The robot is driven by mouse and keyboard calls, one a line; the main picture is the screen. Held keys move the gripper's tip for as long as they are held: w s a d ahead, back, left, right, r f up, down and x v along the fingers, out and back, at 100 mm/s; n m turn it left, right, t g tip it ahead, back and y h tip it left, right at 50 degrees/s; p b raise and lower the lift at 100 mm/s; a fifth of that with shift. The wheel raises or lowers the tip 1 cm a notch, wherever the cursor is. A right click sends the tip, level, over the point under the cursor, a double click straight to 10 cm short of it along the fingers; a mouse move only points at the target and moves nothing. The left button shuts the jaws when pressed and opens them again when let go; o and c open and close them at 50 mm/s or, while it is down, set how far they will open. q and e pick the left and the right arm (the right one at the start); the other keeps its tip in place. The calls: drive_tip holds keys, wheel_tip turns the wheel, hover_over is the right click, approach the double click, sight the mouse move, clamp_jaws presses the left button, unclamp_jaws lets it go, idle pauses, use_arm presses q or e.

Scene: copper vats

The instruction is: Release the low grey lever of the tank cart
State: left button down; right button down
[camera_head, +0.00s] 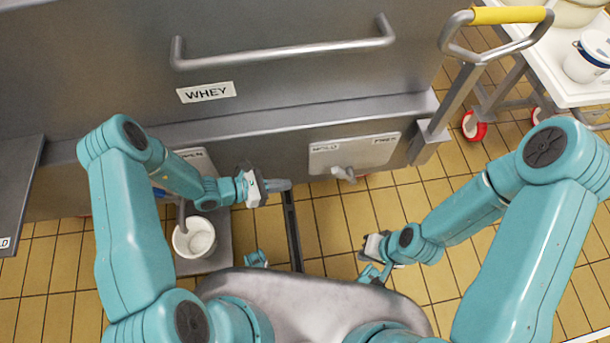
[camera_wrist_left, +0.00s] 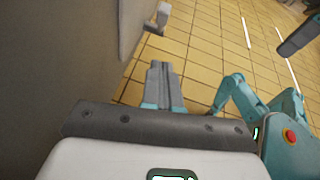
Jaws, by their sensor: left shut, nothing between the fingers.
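The low grey lever (camera_head: 343,174) sits on a light plate (camera_head: 352,153) low on the tank cart's steel side. The plate has small words at both upper corners; the right one seems to read FREE. In the left wrist view the lever (camera_wrist_left: 160,20) is at the top, beyond the fingertips. My left gripper (camera_head: 286,185) is shut and empty, left of the lever and apart from it. Its closed fingers show in the left wrist view (camera_wrist_left: 163,72). My right gripper (camera_head: 370,273) is low, right of centre, away from the cart; its fingers are too small to judge.
The cart's wall carries a long handle (camera_head: 285,52) and a WHEY label (camera_head: 206,92). A second plate (camera_head: 196,160) is partly behind my left arm. A white bucket (camera_head: 194,238) stands below it. Tiled floor is open below the lever.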

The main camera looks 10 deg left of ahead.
use_arm(q)
drive_tip(key=b, duration=0.2)
approach(344, 175)
wheel_tip(344, 175, down, 3)
drive_tip(key=a, duration=0.2)
drive_tip(key=d, duration=0.1)
drive_tip(key=w+d+r, duration=0.1)
drive_tip(key=w+d, duration=0.1)
drive_tip(key=shift+d+r+b, duration=0.3)
drive_tip(key=shift+d+b, duration=0.05)
drive_tip(key=shift+b, duration=0.05)
drive_tip(key=shift+r, duration=0.1)
